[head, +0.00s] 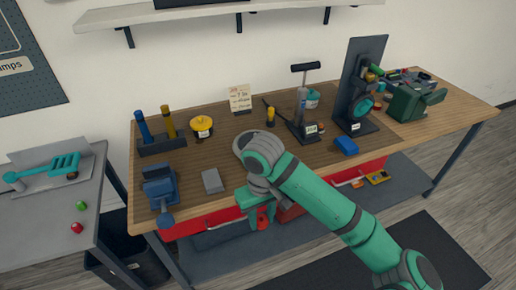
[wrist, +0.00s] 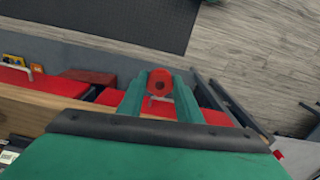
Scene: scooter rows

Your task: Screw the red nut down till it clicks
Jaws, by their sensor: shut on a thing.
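My gripper (head: 258,212) is in front of the workbench's front edge, pointing down. In the wrist view its two green fingers (wrist: 160,88) are shut on a round red piece with a dark hole in its middle, which looks like the red nut (wrist: 160,77). The nut is held at the fingertips, with floor and red fronts behind it. I see no threaded post touching it. In the head view the arm and fingers mostly hide the nut.
The workbench (head: 225,165) carries a blue vise (head: 160,186), a grey block (head: 212,181), a yellow round piece (head: 202,124) and several tools. At left, a grey side table (head: 40,225) holds a teal fixture (head: 45,170), a green piece (head: 81,206) and a red piece (head: 76,228).

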